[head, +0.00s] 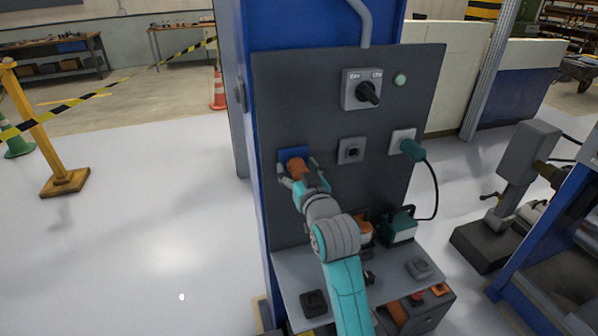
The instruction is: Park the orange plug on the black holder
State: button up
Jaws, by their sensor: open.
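The orange plug (296,167) sits at the blue socket plate (284,155) on the left of the dark upright panel. My gripper (300,175) is at the plug, with its open fingers on either side of it. I cannot tell whether the fingers touch the plug. A black square holder (314,303) lies on the grey shelf at the front left, below my gripper, and looks empty. My arm crosses in front of the panel and hides part of the shelf.
A grey holder (418,267) is on the shelf's right. A green plug (412,150) sits in a right-hand socket, its black cable hanging beside a green-and-white device (400,227). An orange device (364,233) is partly behind my arm. A grey socket (351,151) and rotary switch (367,92) project from the panel.

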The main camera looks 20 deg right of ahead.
dwell(0.3)
grip_shut()
jog(key=shift+s, duration=0.1)
jog(key=shift+s, duration=2.85)
